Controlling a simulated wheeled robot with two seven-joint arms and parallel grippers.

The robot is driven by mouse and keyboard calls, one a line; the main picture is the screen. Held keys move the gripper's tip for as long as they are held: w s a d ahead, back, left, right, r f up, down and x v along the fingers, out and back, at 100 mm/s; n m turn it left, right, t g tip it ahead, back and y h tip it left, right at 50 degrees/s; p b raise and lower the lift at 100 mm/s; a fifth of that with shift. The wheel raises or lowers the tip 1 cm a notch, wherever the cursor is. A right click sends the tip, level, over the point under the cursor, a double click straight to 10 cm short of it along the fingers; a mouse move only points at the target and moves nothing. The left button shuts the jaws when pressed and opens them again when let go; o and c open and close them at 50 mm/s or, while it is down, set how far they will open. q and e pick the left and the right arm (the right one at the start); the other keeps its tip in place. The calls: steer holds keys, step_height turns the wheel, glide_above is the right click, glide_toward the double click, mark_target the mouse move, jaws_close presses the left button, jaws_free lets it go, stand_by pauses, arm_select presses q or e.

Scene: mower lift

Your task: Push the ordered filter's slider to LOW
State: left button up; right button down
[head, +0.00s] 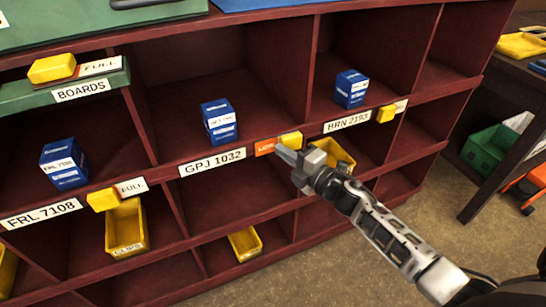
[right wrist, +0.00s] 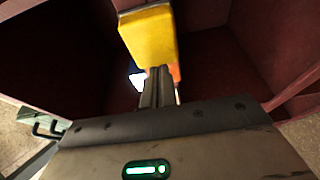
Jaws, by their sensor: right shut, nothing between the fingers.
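The yellow slider (head: 291,140) on the GPJ 1032 shelf edge sits at the right of its strip. An orange label (head: 265,147) reading LOW shows to its left. The slider is large in the right wrist view (right wrist: 148,36). My right gripper (head: 286,153) is shut and empty, its tips right by this slider; I cannot tell if they touch. The fingers show in the right wrist view (right wrist: 157,88). A blue filter box (head: 219,122) stands on the shelf above the GPJ 1032 label (head: 212,161). My left gripper is not in view.
Yellow sliders at BOARDS (head: 52,68), FRL 7108 (head: 103,199) and BRN 2193 (head: 386,114) sit left of white labels. Blue boxes stand at FRL 7108 (head: 64,164) and BRN 2193 (head: 351,88). A yellow bin (head: 334,154) is behind my right gripper. Open floor lies at right.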

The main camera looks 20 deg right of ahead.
steer(key=shift+w+d+r, duration=0.1)
steer(key=shift+d, duration=0.05)
steer(key=shift+a, duration=0.35)
steer(key=a, duration=0.3)
steer(key=shift+s, duration=0.75)
steer(key=v, duration=0.8)
steer(key=shift+s, duration=0.4)
